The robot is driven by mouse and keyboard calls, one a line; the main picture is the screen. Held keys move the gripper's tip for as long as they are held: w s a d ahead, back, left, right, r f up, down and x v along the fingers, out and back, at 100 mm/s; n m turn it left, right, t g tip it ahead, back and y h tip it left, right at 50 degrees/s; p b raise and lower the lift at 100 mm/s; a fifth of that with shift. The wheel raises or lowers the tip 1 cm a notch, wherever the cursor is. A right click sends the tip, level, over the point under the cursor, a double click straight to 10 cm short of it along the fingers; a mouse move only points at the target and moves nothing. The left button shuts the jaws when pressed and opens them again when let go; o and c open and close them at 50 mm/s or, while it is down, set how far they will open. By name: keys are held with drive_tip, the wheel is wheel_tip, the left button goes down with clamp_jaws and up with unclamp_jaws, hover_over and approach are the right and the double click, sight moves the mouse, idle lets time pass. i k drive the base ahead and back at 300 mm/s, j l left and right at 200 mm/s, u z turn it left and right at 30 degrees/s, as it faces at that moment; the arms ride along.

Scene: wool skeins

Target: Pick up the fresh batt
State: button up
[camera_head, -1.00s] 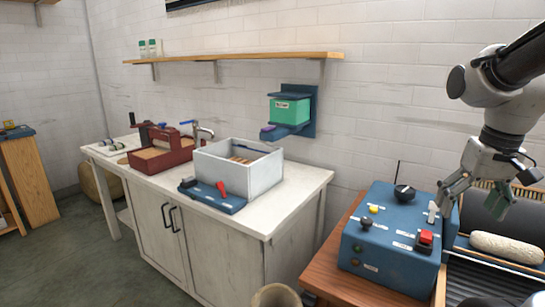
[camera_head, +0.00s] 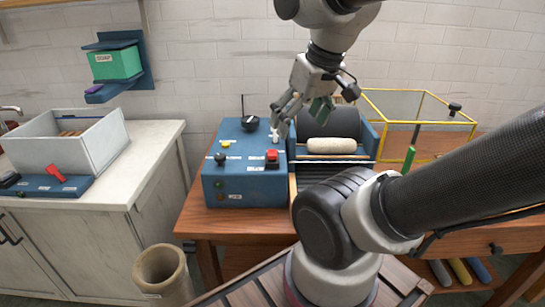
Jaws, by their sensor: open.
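The fresh batt looks to be the cream, roll-shaped fleece (camera_head: 331,145) lying across the blue carding machine, in front of its dark drum (camera_head: 345,124). My gripper (camera_head: 298,115) hangs above and to the left of the roll, near the upright lever on the blue control box (camera_head: 243,185). Its fingers are apart and I see nothing held between them. I cannot tell whether a finger touches the lever. The near part of the machine's bed is hidden by my arm.
A yellow-framed clear box (camera_head: 420,107) stands right of the machine on the wooden table (camera_head: 215,228). A white sink bench (camera_head: 150,150) is at left, with a tan bin (camera_head: 162,272) on the floor. A green dispenser (camera_head: 117,63) hangs on the wall.

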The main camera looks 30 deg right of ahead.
sight(320, 145)
drive_tip(key=l+z, duration=0.1)
drive_tip(key=z, duration=0.3)
drive_tip(key=i+z, duration=0.1)
drive_tip(key=z, duration=0.65)
drive_tip(key=i+l, duration=0.05)
